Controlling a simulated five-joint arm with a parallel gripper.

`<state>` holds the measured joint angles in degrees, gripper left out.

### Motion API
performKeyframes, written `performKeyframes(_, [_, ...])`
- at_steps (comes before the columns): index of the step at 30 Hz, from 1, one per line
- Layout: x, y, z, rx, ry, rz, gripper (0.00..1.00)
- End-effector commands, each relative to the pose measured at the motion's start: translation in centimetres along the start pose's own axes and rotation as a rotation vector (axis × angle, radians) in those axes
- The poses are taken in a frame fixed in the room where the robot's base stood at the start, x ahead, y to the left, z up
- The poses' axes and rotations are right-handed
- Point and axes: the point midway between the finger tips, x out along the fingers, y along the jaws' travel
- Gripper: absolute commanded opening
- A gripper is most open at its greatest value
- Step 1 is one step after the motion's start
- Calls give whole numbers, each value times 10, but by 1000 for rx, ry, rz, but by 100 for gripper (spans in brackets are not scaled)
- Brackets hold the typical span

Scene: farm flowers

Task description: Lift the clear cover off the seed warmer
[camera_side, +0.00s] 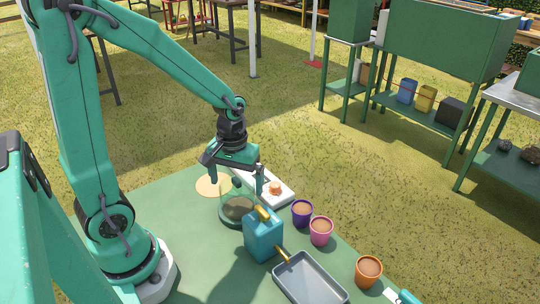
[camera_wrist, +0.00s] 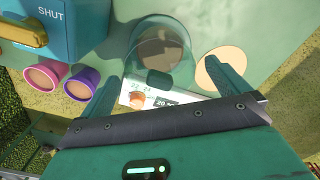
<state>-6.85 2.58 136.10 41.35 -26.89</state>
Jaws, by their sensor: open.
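The seed warmer (camera_side: 237,219) is a round dark green dish on the green table, with brown contents. Its clear cover (camera_wrist: 150,38) is see-through and sits over the dish, with a dark green knob (camera_wrist: 159,80). My gripper (camera_side: 236,184) is open and points down above the cover. In the wrist view its two fingers (camera_wrist: 163,72) are spread wide, with the knob between them in the picture. I cannot tell how high the fingertips are above the knob. Nothing is held.
A tan disc (camera_side: 207,187) lies left, bare. Purple (camera_side: 302,213), pink (camera_side: 321,231) and orange pots (camera_side: 368,271) and a grey tray (camera_side: 308,280) are rightward.

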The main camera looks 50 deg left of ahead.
Motion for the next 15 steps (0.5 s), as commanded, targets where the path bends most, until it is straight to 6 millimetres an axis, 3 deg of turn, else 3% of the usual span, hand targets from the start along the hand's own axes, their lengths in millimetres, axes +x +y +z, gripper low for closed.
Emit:
performKeyframes(9, [32, 0, 2, 0, -3, -2, 100])
performKeyframes(15, [39, 0, 1, 0, 0, 0, 100])
